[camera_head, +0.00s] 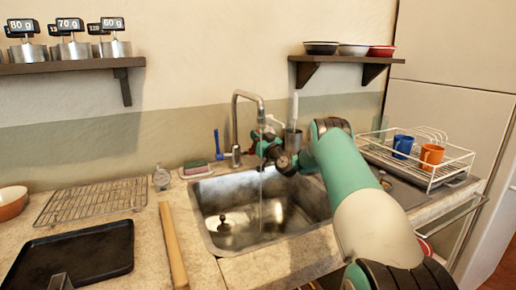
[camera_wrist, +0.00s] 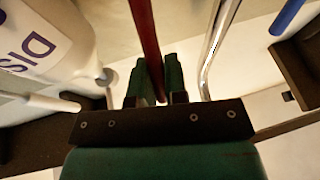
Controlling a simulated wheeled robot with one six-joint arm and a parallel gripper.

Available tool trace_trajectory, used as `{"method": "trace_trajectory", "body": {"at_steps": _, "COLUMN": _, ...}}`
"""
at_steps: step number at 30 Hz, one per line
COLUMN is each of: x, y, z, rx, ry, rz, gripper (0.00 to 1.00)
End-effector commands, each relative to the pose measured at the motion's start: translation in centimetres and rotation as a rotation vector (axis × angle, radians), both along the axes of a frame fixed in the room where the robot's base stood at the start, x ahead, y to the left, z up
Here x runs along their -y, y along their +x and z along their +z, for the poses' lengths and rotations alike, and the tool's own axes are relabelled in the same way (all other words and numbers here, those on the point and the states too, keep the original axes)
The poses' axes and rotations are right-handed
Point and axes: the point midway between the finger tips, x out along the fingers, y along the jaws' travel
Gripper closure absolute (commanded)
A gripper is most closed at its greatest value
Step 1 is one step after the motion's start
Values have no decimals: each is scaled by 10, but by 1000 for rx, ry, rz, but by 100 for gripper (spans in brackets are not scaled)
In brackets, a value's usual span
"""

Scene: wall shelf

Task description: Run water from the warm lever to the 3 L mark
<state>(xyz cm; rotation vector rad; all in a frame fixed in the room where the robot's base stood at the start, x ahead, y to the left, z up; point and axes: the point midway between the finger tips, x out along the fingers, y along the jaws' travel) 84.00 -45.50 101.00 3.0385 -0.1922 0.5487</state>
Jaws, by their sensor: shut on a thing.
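The chrome tap (camera_head: 236,125) stands behind the steel sink (camera_head: 206,195), and its pipe also shows in the wrist view (camera_wrist: 214,45). A thin stream of water (camera_head: 261,195) falls from its spout into the sink. My gripper (camera_head: 265,138) is beside the tap, right of its pipe. In the wrist view my gripper (camera_wrist: 155,85) is shut on a red lever (camera_wrist: 144,35). A blue upright handle (camera_head: 218,145) stands left of the tap. A dark-knobbed piece (camera_head: 224,224) sits on the sink floor. I cannot make out a litre mark or the water level.
A dish rack (camera_head: 440,168) with a blue mug (camera_head: 402,146) and an orange mug (camera_head: 431,156) stands right. A wire rack (camera_head: 92,202), dark tray (camera_head: 75,255) and wooden stick (camera_head: 172,245) lie left. A lettered white bottle (camera_wrist: 50,40) is close to my gripper.

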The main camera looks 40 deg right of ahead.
Motion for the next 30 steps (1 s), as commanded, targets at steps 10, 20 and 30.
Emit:
{"method": "trace_trajectory", "body": {"at_steps": 10, "x": 0, "y": 0, "z": 0, "rx": 25, "ry": -9, "rz": 1, "gripper": 100}}
{"method": "trace_trajectory", "body": {"at_steps": 20, "x": 1, "y": 0, "z": 0, "rx": 24, "ry": -8, "rz": 0, "gripper": 61}}
{"method": "trace_trajectory", "body": {"at_steps": 30, "x": -3, "y": -3, "z": -9, "rx": 24, "ry": -7, "rz": 1, "gripper": 61}}
